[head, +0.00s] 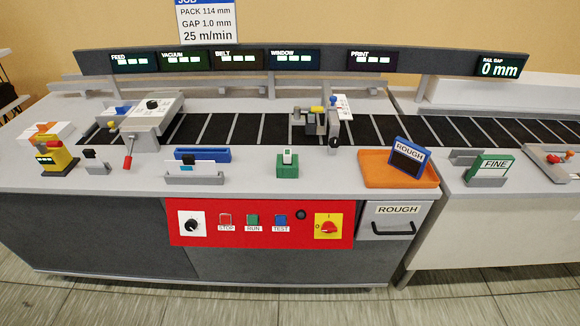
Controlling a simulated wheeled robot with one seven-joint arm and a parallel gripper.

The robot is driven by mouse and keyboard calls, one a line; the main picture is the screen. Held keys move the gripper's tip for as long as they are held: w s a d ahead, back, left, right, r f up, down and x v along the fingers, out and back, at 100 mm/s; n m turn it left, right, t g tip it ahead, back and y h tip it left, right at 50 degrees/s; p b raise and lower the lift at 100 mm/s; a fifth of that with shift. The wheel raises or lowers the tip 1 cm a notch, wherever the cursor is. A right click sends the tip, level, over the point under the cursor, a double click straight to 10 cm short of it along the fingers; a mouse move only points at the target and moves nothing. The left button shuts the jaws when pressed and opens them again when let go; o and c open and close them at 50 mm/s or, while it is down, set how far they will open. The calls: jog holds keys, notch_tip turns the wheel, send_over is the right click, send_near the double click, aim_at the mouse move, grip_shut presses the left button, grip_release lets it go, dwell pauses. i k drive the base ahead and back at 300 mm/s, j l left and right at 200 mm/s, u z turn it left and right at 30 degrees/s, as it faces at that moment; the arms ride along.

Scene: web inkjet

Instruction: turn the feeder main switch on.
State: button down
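A red rotary switch (328,226), which looks like the main switch, sits on a yellow plate at the right of the red control panel (270,238) on the front of the machine. The plate carries a mark like an I above the knob and one like an O at its left. The red handle looks roughly level, toward the O side, but it is too small to be sure. My gripper is not in view.
The panel also carries a black knob (191,225), the STOP (225,221), RUN (252,221) and TEST (281,221) buttons and a dark round part (300,214). A ROUGH drawer (395,220) is at its right. An orange tray (372,174) sits above. The floor in front is clear.

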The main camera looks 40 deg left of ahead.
aim_at(329, 227)
jog(key=u, duration=1.45)
